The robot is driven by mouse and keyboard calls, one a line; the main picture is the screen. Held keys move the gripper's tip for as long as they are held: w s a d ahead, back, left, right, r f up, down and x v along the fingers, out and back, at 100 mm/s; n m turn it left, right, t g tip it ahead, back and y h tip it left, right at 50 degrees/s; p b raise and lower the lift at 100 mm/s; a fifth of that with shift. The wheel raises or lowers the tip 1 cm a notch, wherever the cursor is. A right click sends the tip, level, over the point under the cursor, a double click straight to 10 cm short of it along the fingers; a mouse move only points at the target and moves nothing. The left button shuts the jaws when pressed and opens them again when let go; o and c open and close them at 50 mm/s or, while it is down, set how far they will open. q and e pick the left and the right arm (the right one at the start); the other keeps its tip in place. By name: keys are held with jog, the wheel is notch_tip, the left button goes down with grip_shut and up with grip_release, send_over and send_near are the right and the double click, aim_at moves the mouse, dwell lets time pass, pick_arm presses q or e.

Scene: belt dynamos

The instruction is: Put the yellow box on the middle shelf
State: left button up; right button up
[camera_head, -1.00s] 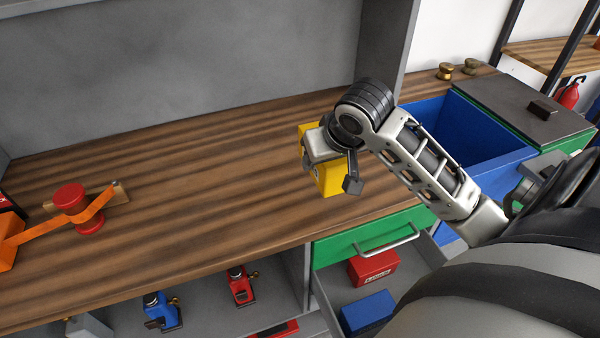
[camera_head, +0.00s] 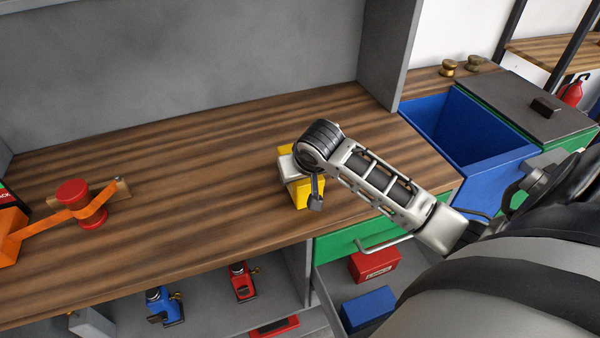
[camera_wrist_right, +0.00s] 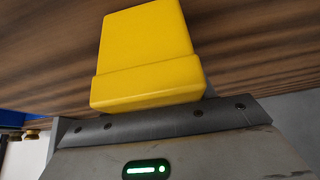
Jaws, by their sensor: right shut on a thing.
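The yellow box (camera_head: 300,192) is in my right gripper (camera_head: 302,178), over the wooden worktop (camera_head: 200,170) near its front edge. In the right wrist view the yellow box (camera_wrist_right: 150,55) fills the upper middle, beyond the gripper's grey edge, with the wood behind it. My right gripper is shut on the box; its fingertips are mostly hidden by the wrist and the box. I cannot tell whether the box touches the worktop. Below the worktop an open grey shelf (camera_head: 215,310) shows. My left gripper is not in view.
A red spool with an orange belt (camera_head: 80,205) stands at the left. Blue (camera_head: 163,305) and red (camera_head: 240,281) devices stand below. An open drawer (camera_head: 330,290) holds red and blue boxes. A blue bin (camera_head: 470,135) is at the right. The worktop's middle is clear.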

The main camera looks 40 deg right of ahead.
jog(key=o, duration=1.4)
jog(key=shift+f, duration=0.1)
